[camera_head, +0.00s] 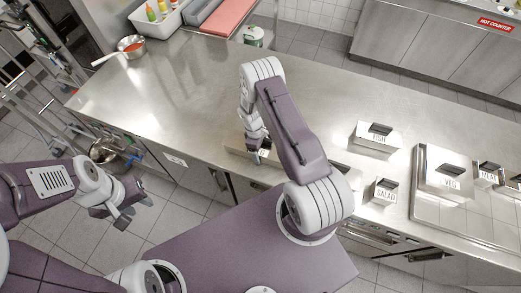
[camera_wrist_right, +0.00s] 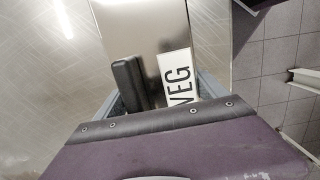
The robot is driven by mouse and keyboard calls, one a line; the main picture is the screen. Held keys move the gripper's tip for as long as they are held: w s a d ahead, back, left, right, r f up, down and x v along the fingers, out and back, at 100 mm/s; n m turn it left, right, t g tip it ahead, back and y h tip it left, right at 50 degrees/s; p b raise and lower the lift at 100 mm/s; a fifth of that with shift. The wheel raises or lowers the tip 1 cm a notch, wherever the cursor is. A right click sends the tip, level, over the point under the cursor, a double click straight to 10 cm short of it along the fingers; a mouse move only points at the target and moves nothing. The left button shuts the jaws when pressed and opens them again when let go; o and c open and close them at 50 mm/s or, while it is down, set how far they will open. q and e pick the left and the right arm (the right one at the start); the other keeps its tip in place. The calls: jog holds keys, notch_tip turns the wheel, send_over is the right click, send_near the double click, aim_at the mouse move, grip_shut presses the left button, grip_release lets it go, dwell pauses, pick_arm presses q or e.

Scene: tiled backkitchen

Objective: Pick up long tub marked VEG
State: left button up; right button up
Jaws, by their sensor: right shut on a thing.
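The long tub marked VEG (camera_wrist_right: 150,30) shows in the right wrist view as a long metal lid with a black handle (camera_wrist_right: 127,82) and a white VEG label (camera_wrist_right: 177,78). In the head view, part of a metal tub (camera_head: 236,147) shows at the counter's front edge, mostly hidden by my right arm. My right gripper (camera_head: 257,152) is shut on the long tub, a finger along each side. I cannot tell whether the tub is off the counter. My left gripper (camera_head: 120,212) is empty, its fingers apart, in front of the counter.
A wider tub marked VEG (camera_head: 440,184) stands on a tray at right. Tubs marked FISH (camera_head: 369,142), SALAD (camera_head: 384,196) and MEAT (camera_head: 487,178) are near it. The left counter (camera_head: 170,95) is clear.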

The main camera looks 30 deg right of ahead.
jog(key=shift+w+r, duration=0.1)
jog(key=shift+r, duration=0.2)
notch_tip(320, 180, up, 10)
jog(key=b, duration=0.2)
jog(key=shift+f+b, duration=0.2)
jog(key=shift+b, duration=0.2)
